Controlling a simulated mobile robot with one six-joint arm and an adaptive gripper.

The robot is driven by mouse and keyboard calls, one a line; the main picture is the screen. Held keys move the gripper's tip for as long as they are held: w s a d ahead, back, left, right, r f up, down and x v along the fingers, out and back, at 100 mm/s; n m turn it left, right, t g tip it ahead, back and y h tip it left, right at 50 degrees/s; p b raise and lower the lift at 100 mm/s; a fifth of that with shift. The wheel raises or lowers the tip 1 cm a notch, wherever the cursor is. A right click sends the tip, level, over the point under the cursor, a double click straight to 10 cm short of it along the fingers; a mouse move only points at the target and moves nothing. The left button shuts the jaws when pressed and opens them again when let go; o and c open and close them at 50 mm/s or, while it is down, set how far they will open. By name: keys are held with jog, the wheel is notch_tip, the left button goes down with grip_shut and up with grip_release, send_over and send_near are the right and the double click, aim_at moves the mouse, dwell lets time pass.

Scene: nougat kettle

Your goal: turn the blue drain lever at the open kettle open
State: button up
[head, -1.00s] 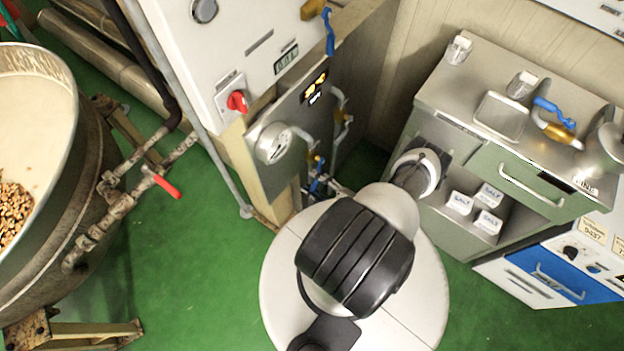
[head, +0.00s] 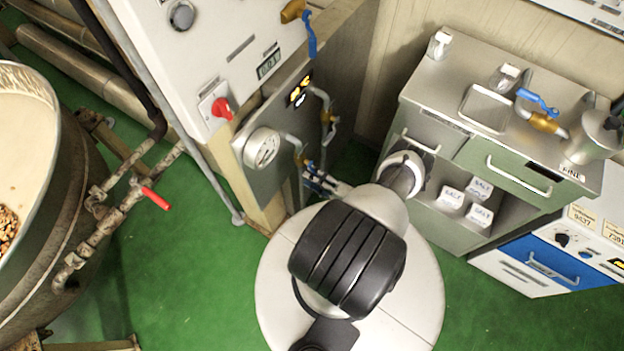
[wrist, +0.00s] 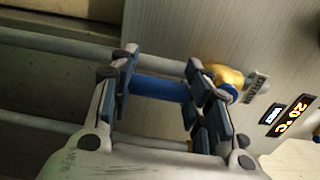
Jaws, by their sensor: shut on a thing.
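In the head view my gripper (head: 319,181) is at the lower edge of the panel, beside a brass valve (head: 301,160); the lever is mostly hidden there. The open kettle (head: 75,190) with nuts in it is at the far left.
A red lever (head: 154,198) is on the kettle's pipe. Another blue lever (head: 310,36) hangs above the panel, and a third (head: 537,102) is on the steel-topped cabinet at right. Green floor lies open between kettle and base.

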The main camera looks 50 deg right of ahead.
jog(key=shift+d, duration=0.15)
dwell(0.3)
jog(key=o, duration=1.5)
jog(key=shift+o, duration=0.2)
jog(key=s, duration=1.2)
jog(key=shift+d, duration=0.45)
